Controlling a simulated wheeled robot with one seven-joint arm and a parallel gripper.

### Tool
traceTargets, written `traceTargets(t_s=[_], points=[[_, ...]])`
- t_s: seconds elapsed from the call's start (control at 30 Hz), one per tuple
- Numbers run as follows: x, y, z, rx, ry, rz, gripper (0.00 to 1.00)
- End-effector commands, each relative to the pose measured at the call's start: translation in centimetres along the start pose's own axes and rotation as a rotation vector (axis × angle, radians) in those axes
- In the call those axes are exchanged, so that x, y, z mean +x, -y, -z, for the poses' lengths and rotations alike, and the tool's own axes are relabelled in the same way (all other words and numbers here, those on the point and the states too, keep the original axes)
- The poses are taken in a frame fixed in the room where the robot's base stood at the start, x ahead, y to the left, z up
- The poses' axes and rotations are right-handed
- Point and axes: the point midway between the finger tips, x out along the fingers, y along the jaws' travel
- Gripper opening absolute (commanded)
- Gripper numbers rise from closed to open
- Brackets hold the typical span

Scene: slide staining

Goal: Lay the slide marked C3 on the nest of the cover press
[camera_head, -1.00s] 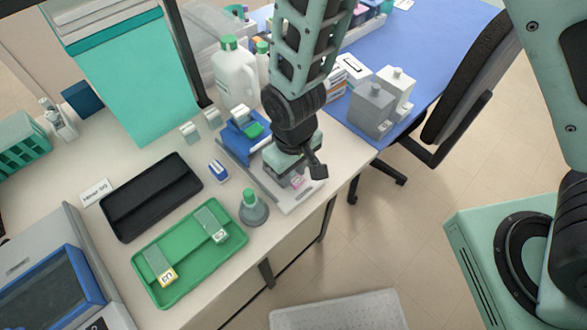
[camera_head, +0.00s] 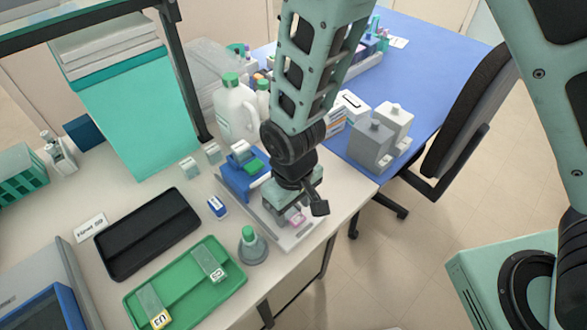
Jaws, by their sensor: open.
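The cover press has a blue body (camera_head: 234,178) and a pale base plate (camera_head: 292,238) near the table's right edge. My gripper (camera_head: 298,207) is low over the press's front part, with its jaws open. A small pink-marked piece (camera_head: 297,219) shows at the jaws, possibly a slide on the nest; its marking is unreadable and the nest is mostly hidden. In the green tray (camera_head: 229,290) lie two slides. One slide (camera_head: 152,302) has a yellow-edged label that may end in 3. The other slide (camera_head: 209,263) has a white label too small to read.
A grey flask with a green cap (camera_head: 252,246) stands between tray and press. A small blue-and-white block (camera_head: 217,206), a black tray (camera_head: 148,234) and a white jug (camera_head: 236,110) stand nearby. Grey blocks (camera_head: 371,137) stand right of my arm.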

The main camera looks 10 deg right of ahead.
Motion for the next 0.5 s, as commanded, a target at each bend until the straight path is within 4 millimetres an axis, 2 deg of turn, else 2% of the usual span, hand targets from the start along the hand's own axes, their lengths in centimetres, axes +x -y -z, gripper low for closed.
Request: traceTargets(t_s=[0.5], points=[[-11.4, -0.1, 0.1, 0.001, -0.020, 0.002, 0.54]])
